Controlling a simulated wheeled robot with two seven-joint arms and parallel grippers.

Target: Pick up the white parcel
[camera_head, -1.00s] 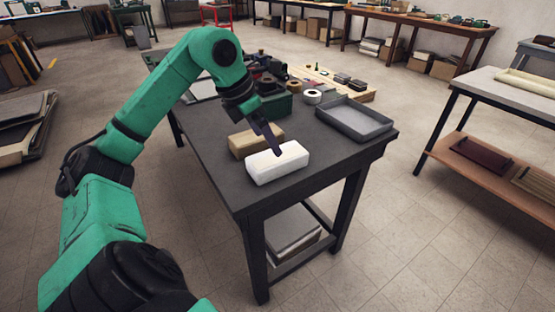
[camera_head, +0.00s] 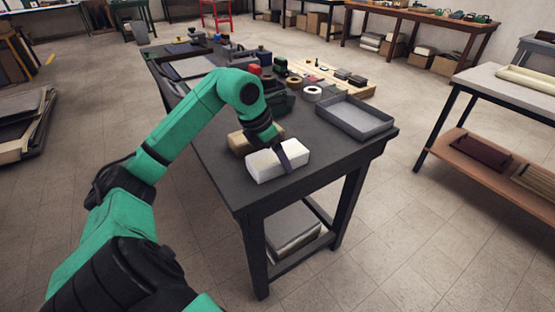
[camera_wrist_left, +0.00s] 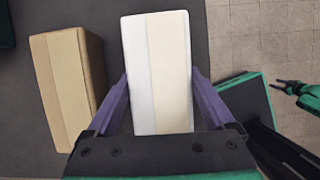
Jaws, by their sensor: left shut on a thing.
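The white parcel (camera_head: 264,166) is a box lying near the front edge of the dark workbench (camera_head: 240,190). In the left wrist view the white parcel (camera_wrist_left: 140,60) has a cream strip along its top and sits between the two purple fingers. My left gripper (camera_head: 284,158) is shut on the parcel, with a finger on each side; it also shows in the left wrist view (camera_wrist_left: 160,88). The parcel appears to rest on the bench top. The far finger is hidden in the head view. My right gripper is not seen in the head view.
A brown box (camera_head: 243,142) lies just behind the parcel, with a narrow gap in the left wrist view (camera_wrist_left: 66,80). A grey tray (camera_head: 355,117) stands to the right. Tape rolls (camera_head: 312,93) and tools crowd the back. The front left of the bench is clear.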

